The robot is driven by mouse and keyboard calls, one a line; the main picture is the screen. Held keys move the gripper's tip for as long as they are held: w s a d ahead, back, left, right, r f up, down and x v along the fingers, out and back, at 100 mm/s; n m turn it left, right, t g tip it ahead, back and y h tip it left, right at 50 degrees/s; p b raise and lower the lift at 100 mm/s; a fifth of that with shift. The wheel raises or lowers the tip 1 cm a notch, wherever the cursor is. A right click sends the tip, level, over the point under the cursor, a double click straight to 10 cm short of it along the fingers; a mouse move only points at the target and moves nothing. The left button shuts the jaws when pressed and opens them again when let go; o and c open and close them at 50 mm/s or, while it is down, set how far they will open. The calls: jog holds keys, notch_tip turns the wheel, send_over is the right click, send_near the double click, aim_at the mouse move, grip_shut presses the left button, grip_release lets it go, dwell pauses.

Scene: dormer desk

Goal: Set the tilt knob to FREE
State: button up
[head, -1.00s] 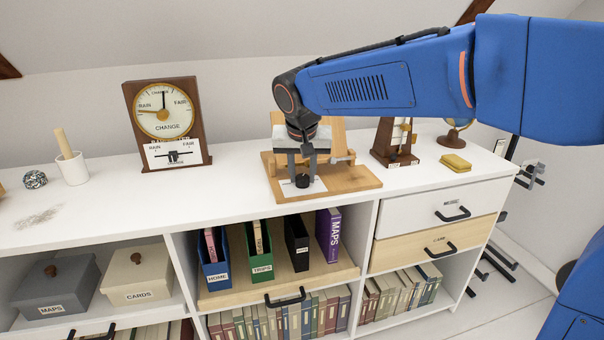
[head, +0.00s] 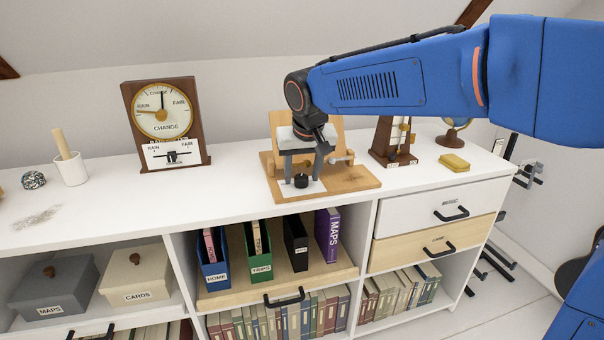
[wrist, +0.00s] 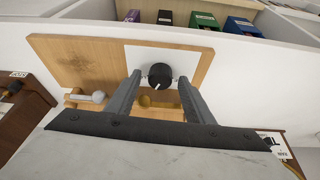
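The tilt knob is a round black knob (head: 301,181) on a white plate (head: 282,190) at the front of a wooden stand (head: 350,180) on the white cabinet top. In the wrist view the knob (wrist: 160,76) shows a short white pointer mark toward the lower edge of the picture. Labels on the plate, including FREE, are too small to read. My gripper (head: 303,178) is open, its two grey fingers hanging on either side of the knob. In the wrist view the fingertips (wrist: 160,80) flank the knob with a gap on both sides.
A barometer-style dial (head: 162,112) with a lower slider plate stands left of the stand. A wooden metronome-like stand (head: 394,145), a yellow block (head: 454,163) and a small globe (head: 455,130) stand right. The cabinet top (head: 235,185) between dial and stand is clear.

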jog(key=v, duration=1.7)
jog(key=shift+r, duration=0.2)
jog(key=w+f+m, duration=0.1)
jog(key=w+f, duration=0.1)
jog(key=f, duration=0.3)
jog(key=w+a+f+m+h, duration=0.1)
jog(key=w+f+m, duration=0.1)
jog(key=f, duration=0.4)
jog(key=w+f+m, duration=0.1)
jog(key=w+f, duration=0.1)
jog(key=f, duration=0.3)
jog(key=shift+w+a+f+m+h, duration=0.25)
jog(key=shift+w+a+m+h, duration=0.05)
jog(key=shift+a+h, duration=0.1)
jog(key=c, duration=1)
